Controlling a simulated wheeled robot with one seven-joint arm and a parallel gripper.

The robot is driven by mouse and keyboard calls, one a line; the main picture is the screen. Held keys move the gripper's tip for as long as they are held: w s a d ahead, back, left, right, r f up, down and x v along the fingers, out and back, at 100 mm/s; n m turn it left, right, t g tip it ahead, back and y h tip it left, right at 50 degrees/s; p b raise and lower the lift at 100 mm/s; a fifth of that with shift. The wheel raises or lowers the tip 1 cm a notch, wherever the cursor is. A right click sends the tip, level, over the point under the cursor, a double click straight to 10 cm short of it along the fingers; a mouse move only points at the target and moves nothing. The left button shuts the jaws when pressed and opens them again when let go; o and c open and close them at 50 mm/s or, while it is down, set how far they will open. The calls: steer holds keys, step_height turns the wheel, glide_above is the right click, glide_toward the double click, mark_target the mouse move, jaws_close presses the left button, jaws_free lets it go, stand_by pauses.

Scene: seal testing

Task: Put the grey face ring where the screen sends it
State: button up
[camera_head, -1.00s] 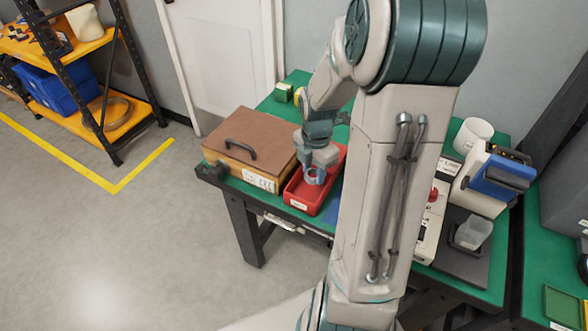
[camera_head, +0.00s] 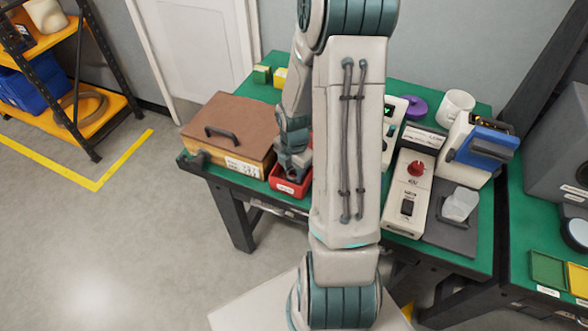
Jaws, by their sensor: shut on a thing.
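My gripper (camera_head: 291,168) is low at the red tray (camera_head: 288,188), partly over it. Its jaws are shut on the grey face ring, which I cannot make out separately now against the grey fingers. My arm hides the right part of the tray. A pale device with a small green-lit screen (camera_head: 392,131) stands behind my arm, partly hidden. What the screen reads is too small to tell.
A brown-lidded wooden box (camera_head: 225,138) stands left of the tray. To the right are a purple disc (camera_head: 414,107), a white mug (camera_head: 456,104), a red-knobbed device (camera_head: 409,190), a blue-and-white device (camera_head: 482,148) and a clear cup (camera_head: 460,205). A green tray (camera_head: 548,271) lies on the right table.

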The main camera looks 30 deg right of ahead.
steer(key=shift+f, duration=0.1)
steer(key=o, duration=0.8)
step_height(320, 180, up, 12)
steer(key=s+a+r+m+t, duration=0.1)
steer(key=s+a+r+m, duration=0.3)
steer(key=m, duration=0.3)
steer(key=s+a+r+m+t, duration=0.1)
steer(key=s+a+r+m, duration=0.3)
steer(key=m, duration=0.3)
steer(key=s+a+r+m+t, duration=0.1)
steer(key=s+a+r+m, duration=0.3)
steer(key=m, duration=0.3)
steer(key=shift+s+a+r+p, duration=0.1)
steer(key=shift+s+r+p, duration=0.3)
steer(key=shift+s+r, duration=0.15)
